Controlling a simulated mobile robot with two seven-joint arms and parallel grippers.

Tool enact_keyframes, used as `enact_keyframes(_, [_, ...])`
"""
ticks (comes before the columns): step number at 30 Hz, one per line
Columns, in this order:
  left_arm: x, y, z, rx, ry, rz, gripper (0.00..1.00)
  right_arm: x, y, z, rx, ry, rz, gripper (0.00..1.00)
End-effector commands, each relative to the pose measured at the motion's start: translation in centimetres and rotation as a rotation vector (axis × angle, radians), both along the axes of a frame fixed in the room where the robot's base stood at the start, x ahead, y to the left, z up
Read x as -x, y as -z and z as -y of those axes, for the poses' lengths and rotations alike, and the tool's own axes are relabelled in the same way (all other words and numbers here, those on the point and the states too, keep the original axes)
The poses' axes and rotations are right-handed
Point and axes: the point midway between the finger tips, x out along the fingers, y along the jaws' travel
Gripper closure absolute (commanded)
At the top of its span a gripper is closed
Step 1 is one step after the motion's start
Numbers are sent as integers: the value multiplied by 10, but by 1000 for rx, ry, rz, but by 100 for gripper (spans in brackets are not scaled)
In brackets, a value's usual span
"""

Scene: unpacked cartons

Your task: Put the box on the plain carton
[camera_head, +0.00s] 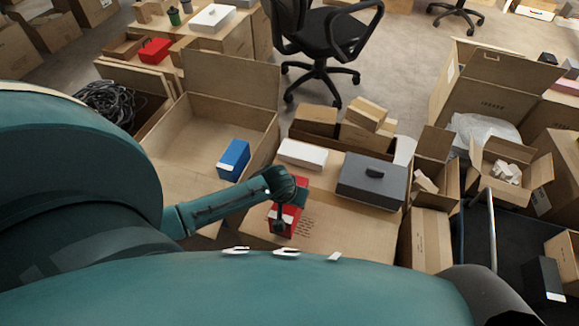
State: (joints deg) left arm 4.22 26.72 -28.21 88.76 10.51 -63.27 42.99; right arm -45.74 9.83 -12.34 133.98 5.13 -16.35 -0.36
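A red box (291,219) with a white patch lies on a closed carton (335,221) with printing on its top, in the middle of the head view. My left gripper (281,218) is directly over the red box and hides part of it. I cannot tell whether its fingers grip the box or only stand over it. A blue box (233,158) lies in an open carton (189,133) to the left. Which carton is the plain one is unclear. My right gripper is not in view.
A white box (303,153) and a dark grey case (373,180) sit on the same closed carton. Small cartons (362,121) stand behind it. Open cartons (510,168) and a dark cart (492,240) crowd the right. An office chair (322,45) stands behind.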

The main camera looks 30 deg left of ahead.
Motion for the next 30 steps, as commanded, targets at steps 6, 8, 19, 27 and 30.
enact_keyframes(6, [-2, 5, 0, 1, 0, 5, 78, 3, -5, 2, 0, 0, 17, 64])
enact_keyframes(8, [-2, 5, 0, 1, 0, 5, 78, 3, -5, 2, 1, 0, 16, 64])
enact_keyframes(19, [0, 9, 0, 0, 0, 1, 23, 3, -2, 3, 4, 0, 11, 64])
enact_keyframes(27, [0, 9, 0, 0, 0, 1, 19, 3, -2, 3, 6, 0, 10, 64])
enact_keyframes(30, [0, 3, 0, 0, 0, 2, 19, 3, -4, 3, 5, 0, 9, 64])
